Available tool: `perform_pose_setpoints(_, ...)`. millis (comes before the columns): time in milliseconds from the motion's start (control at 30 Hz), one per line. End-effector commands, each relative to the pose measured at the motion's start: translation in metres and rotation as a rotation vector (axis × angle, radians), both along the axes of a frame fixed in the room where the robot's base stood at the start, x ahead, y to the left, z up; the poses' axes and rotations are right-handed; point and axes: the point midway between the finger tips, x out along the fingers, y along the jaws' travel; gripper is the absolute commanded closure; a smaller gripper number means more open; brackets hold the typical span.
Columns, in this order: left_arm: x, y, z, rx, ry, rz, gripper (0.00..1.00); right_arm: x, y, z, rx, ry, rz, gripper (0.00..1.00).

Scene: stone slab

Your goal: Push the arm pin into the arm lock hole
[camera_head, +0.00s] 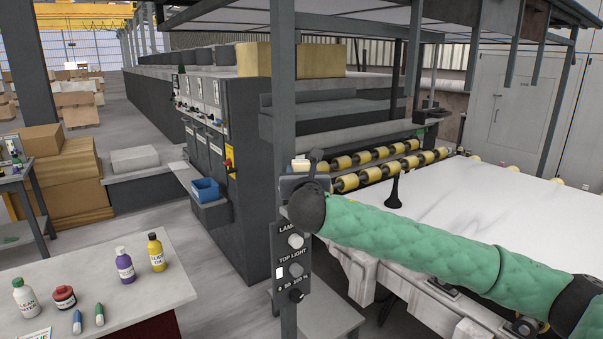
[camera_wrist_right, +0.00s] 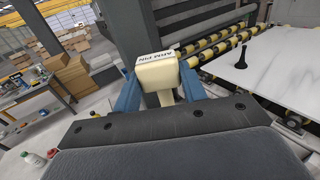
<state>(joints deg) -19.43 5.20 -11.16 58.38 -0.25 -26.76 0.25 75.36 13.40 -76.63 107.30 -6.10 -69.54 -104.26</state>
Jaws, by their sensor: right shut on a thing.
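The arm pin (camera_wrist_right: 156,74) is a cream block with "ARM PIN" printed on its top and a narrower stem below. My right gripper (camera_wrist_right: 160,88) is shut on it, with a blue finger on each side. In the head view the arm pin (camera_head: 301,164) is a small pale block above my right gripper (camera_head: 306,176), beside the grey post; the fingers are mostly hidden by my wrist. I cannot make out the arm lock hole in either view. My left gripper is not in view.
The grey post (camera_head: 283,110) carries a panel (camera_head: 281,257) with lamp knobs. A white stone slab (camera_head: 470,195) lies at the right, with a black flared stand (camera_head: 394,191) on it. Yellow rollers (camera_head: 375,172) lie behind. Bottles stand on a table (camera_head: 140,285) at lower left.

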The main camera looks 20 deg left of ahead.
Motion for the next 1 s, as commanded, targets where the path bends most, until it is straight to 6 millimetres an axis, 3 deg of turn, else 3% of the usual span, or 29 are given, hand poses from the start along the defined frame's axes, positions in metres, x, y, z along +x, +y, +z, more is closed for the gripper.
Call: perform_pose_setpoints(1000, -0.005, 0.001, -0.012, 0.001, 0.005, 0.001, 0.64, 0.0, 0.0, -0.021, 0.0, -0.001, 0.0, 0.87)
